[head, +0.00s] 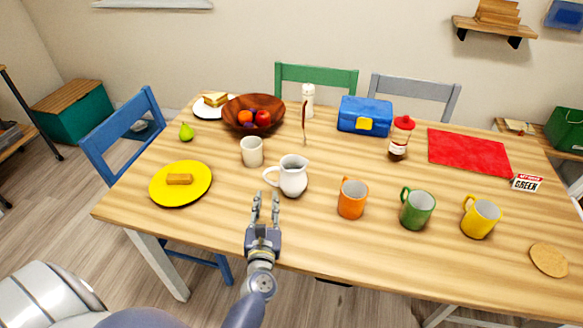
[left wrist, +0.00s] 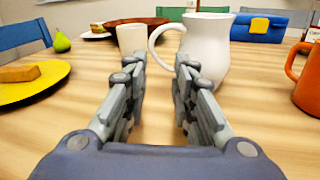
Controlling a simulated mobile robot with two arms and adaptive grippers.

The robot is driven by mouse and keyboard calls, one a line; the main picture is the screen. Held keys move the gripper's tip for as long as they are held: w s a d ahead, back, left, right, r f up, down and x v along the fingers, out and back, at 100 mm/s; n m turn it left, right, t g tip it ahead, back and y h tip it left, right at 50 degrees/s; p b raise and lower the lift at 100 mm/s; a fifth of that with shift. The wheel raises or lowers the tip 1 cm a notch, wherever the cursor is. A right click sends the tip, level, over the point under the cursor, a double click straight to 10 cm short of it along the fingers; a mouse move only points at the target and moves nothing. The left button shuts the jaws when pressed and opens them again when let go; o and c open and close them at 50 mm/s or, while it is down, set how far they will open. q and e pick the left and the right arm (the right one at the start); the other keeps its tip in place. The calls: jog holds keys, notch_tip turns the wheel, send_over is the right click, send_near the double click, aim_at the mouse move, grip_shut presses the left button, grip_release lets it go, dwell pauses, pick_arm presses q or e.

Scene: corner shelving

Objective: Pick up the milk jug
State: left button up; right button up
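The milk jug (head: 292,176) is a white, round-bellied pitcher standing upright on the wooden table, with its handle toward the left. It also shows in the left wrist view (left wrist: 209,50), just ahead and right of centre. My left gripper (head: 265,200) is at the table's front edge, in front of the jug and slightly left of it. In the left wrist view its fingers (left wrist: 158,85) are apart with nothing between them, and the jug's handle is ahead of the gap. My right gripper is in neither view.
A cream cup (head: 252,152) stands behind and left of the jug. An orange mug (head: 352,199) stands to its right, then green (head: 417,210) and yellow (head: 480,218) mugs. A yellow plate (head: 163,190) lies left. A wooden bowl (head: 236,122) of fruit is behind.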

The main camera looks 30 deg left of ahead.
aim_at(266, 173)
pick_arm(q)
jog(key=shift+w+a+r, duration=0.1)
jog(key=shift+w+a, duration=0.2)
jog(key=shift+a, duration=0.05)
jog(key=shift+w+a+r+n, duration=0.15)
jog(key=shift+w+r+n, duration=0.1)
jog(key=shift+n, duration=0.05)
jog(key=x, duration=0.2)
jog(key=shift+w+a, duration=0.2)
jog(key=shift+w, duration=0.15)
jog(key=shift+w+a, duration=0.15)
jog(key=shift+w, duration=0.15)
jog(key=x, duration=0.4)
jog(key=shift+w+a+r, duration=0.1)
jog(key=shift+w+a, duration=0.15)
jog(key=shift+a, duration=0.1)
jog(key=shift+w+a, duration=0.1)
jog(key=shift+w, duration=0.1)
jog(key=shift+s, duration=0.1)
jog(key=shift+c, duration=0.8)
grip_shut()
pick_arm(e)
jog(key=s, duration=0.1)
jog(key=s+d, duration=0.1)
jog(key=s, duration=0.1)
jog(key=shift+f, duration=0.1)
pick_arm(q)
jog(key=shift+r, duration=0.2)
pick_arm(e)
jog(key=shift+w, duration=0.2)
